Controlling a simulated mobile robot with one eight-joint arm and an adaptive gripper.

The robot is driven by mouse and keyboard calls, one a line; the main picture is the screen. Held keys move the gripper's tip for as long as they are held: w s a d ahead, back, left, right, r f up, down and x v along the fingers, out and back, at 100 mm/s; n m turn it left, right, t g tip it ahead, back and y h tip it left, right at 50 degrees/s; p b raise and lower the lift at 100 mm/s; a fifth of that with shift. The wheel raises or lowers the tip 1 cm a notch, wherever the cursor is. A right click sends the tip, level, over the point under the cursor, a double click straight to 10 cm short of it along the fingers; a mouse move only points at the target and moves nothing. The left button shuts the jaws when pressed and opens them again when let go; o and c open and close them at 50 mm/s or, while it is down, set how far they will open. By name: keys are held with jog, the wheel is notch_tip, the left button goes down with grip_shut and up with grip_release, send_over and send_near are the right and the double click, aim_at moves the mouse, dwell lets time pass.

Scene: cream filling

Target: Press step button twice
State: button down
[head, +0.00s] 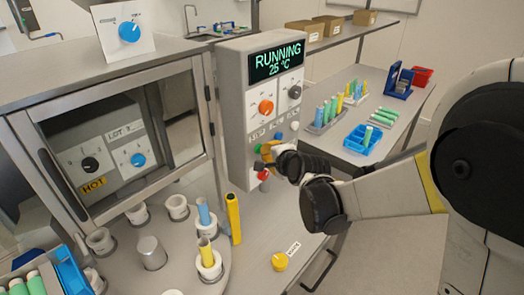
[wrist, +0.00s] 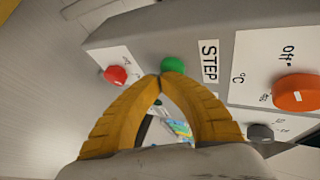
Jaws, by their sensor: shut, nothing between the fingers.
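The control panel (head: 236,120) carries a green button (wrist: 173,65) beside a label reading STEP (wrist: 209,62) in the wrist view. In the head view the green button (head: 257,148) sits low on the panel's left side. My gripper (wrist: 160,77) has yellow fingers with tips together and nothing between them. The tips overlap the edge of the green button in the wrist view; I cannot tell whether they touch it. In the head view my gripper (head: 264,160) is at the panel's lower part, just below the green button. The display (head: 277,61) reads RUNNING 25 °C.
A red button (wrist: 115,75) is left of the fingertips in the wrist view. An orange knob (wrist: 297,93) and a grey knob (wrist: 261,133) are to the right. A yellow tube (head: 234,218) stands below the panel.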

jog(key=shift+d, duration=0.1)
jog(key=shift+s+d, duration=0.6)
jog(key=shift+d, duration=0.05)
jog(key=shift+s+d, duration=0.8)
jog(key=shift+d, duration=0.2)
jog(key=shift+s+d, duration=0.75)
jog(key=shift+d, duration=0.2)
